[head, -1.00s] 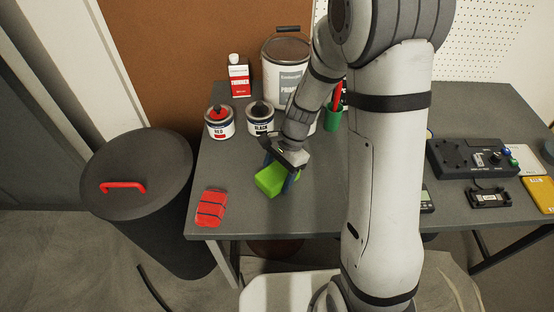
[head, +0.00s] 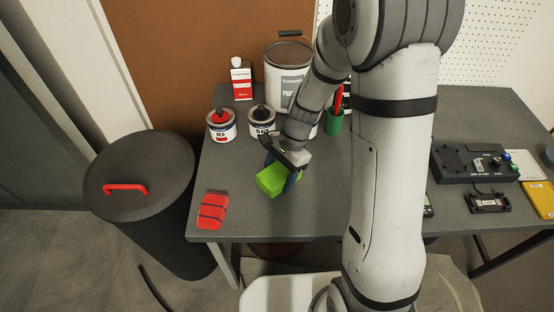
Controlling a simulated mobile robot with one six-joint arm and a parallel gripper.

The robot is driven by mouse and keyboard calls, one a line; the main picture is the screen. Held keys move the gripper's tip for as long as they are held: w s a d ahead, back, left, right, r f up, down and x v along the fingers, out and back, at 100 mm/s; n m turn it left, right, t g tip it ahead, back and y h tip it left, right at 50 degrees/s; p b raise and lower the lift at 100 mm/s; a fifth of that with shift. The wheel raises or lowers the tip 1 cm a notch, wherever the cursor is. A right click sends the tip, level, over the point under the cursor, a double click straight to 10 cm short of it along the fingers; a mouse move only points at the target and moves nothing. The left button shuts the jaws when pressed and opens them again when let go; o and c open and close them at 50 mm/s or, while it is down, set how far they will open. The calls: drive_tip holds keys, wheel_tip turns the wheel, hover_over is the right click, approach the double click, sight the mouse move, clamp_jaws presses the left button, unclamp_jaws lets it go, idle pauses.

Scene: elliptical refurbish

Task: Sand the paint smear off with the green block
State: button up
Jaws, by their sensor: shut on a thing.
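The green block (head: 271,181) is in my gripper (head: 280,177), near the front middle of the grey table. My gripper is shut on it, with blue fingertips at its sides. I cannot tell whether the block touches the tabletop. The red thing with dark lines across it (head: 212,211), perhaps the paint smear or a painted part, lies at the table's front left corner. It is left of the green block and apart from it.
A red paint can (head: 221,125), a black paint can (head: 262,121), a thinner bottle (head: 241,80) and a large primer bucket (head: 288,70) stand behind. A green cup (head: 334,122) is right of them. A dark bin (head: 140,180) stands left of the table (head: 240,229). A control box (head: 468,162) sits at right.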

sight(272, 176)
wheel_tip(272, 176, up, 2)
drive_tip(key=shift+s+r+p, duration=0.1)
drive_tip(key=shift+p, duration=0.55)
drive_tip(key=shift+r+p, duration=1.7)
drive_tip(key=shift+r, duration=0.3)
drive_tip(key=shift+a, duration=0.1)
